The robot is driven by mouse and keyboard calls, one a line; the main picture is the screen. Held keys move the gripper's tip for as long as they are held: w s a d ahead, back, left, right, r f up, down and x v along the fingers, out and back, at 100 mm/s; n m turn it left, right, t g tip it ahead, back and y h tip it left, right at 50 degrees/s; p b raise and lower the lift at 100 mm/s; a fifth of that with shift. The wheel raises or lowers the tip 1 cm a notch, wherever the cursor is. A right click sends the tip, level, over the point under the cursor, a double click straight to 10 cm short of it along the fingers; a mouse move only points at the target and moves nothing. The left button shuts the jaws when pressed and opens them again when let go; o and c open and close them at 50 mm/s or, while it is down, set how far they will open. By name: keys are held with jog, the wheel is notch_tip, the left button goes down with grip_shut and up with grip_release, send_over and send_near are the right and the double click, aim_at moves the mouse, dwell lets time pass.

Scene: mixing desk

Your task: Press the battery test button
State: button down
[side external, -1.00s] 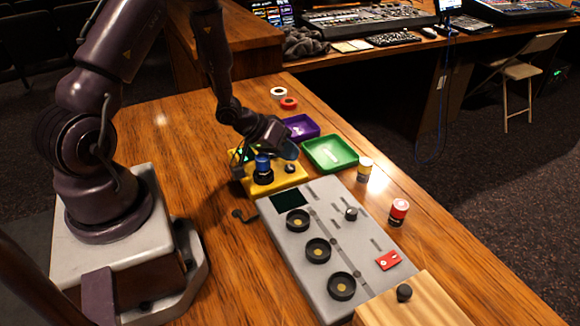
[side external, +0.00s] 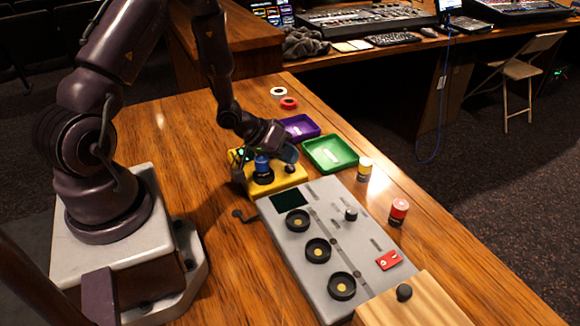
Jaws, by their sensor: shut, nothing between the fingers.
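A yellow box (side external: 258,185) stands on the wooden desk behind the grey panel. A blue cylinder (side external: 262,163) stands upright in a dark round holder on its top. A small dark button (side external: 290,169) sits on the right part of the box top, largely covered by my gripper. My gripper (side external: 289,157) points down over that button with its fingers shut and empty. Whether the fingertips touch the button cannot be told. A small green glow (side external: 240,153) shows at the back left of the box.
A grey panel (side external: 320,228) with three round sockets lies in front. Green (side external: 345,167) and purple (side external: 311,130) trays are close behind and right of my gripper. Yellow (side external: 365,169) and red (side external: 398,211) cylinders stand on the right. A wooden block (side external: 430,300) is at the front.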

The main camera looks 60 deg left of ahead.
aim_at(288, 166)
jog(key=shift+s+d+f, duration=0.1)
jog(key=shift+s+f, duration=0.1)
jog(key=shift+f, duration=0.35)
dwell(0.4)
jog(key=shift+r, duration=0.85)
jog(key=shift+r, duration=2.55)
